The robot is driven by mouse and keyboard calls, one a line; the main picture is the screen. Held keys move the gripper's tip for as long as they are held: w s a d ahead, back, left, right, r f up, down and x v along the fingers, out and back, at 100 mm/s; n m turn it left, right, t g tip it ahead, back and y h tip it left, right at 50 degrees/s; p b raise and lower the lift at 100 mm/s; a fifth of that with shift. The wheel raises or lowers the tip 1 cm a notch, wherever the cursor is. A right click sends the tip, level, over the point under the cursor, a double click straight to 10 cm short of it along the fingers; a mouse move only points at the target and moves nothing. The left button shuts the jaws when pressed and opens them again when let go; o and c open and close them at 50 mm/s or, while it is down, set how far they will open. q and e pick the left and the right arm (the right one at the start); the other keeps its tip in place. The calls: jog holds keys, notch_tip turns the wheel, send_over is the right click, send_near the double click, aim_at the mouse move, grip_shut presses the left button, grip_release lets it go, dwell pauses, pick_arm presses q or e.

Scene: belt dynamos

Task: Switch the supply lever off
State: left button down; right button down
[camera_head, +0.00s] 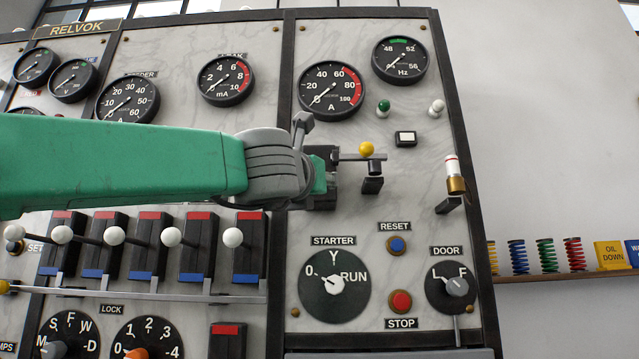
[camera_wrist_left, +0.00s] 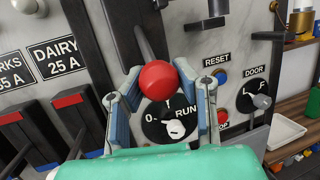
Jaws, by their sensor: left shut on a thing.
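The supply lever appears to be the dark shaft (camera_wrist_left: 145,42) with a red ball knob (camera_wrist_left: 159,77) in the left wrist view. Its shaft rises from the knob toward the top of that picture. My left gripper (camera_wrist_left: 160,86) has one finger on each side of the red knob and is shut on it. In the head view my left gripper (camera_head: 318,178) is against the right-hand marble panel, above the starter dial, and my arm and wrist hide the knob there. The lever's exact setting cannot be read. My right gripper is in neither view.
The starter dial (camera_head: 334,285), blue reset button (camera_head: 397,245) and red stop button (camera_head: 400,301) lie below. Several white-knobbed switches (camera_head: 115,235) line the panel under my arm. A red-and-white capped part (camera_head: 452,170) projects at right.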

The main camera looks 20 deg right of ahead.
pick_arm(q)
jog(key=shift+w+d+f, duration=0.15)
jog(key=shift+d+f, duration=0.1)
jog(key=shift+f, duration=0.4)
jog(key=c, duration=1.1)
grip_release()
jog(key=shift+a+r, duration=0.1)
jog(key=shift+c, duration=0.2)
jog(key=shift+a+r, duration=0.15)
jog(key=shift+a, duration=0.05)
jog(key=shift+s, duration=0.2)
jog(key=v, duration=1.1)
jog(key=shift+s+a, duration=0.25)
